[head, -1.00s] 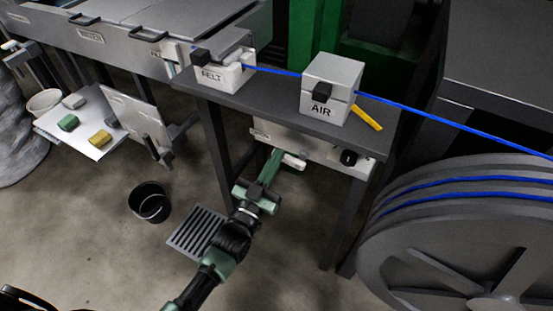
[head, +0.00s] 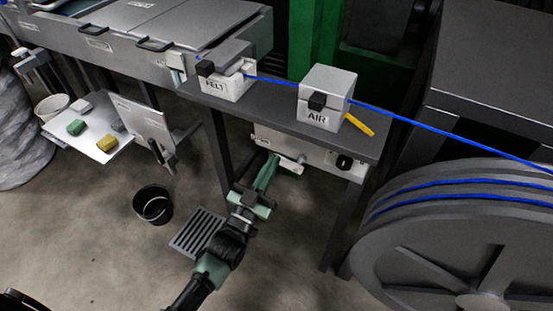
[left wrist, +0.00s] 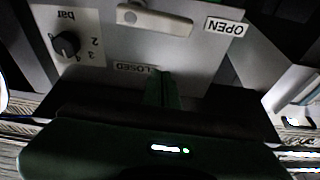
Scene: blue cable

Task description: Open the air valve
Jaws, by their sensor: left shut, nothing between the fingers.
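The air valve's lever (head: 290,165) is a pale bar on the grey panel under the bench. In the left wrist view the panel appears upside down. There the lever (left wrist: 165,21) lies nearly level, its free end towards the OPEN label (left wrist: 225,27). The CLOSED label (left wrist: 137,68) is partly covered by my finger. My left gripper (head: 270,168) is shut and empty, its green fingers just left of the lever in the head view. In the left wrist view the fingertips (left wrist: 163,80) stand apart from the lever in the picture; contact is not visible. My right gripper is not in view.
A black knob (head: 344,162) marked "bar" is on the panel's right. The AIR box (head: 325,97), with a yellow handle (head: 359,124) and blue cable (head: 440,132), stands on the bench (head: 272,113). A large reel (head: 450,235) is at right, a black bucket (head: 152,204) at left.

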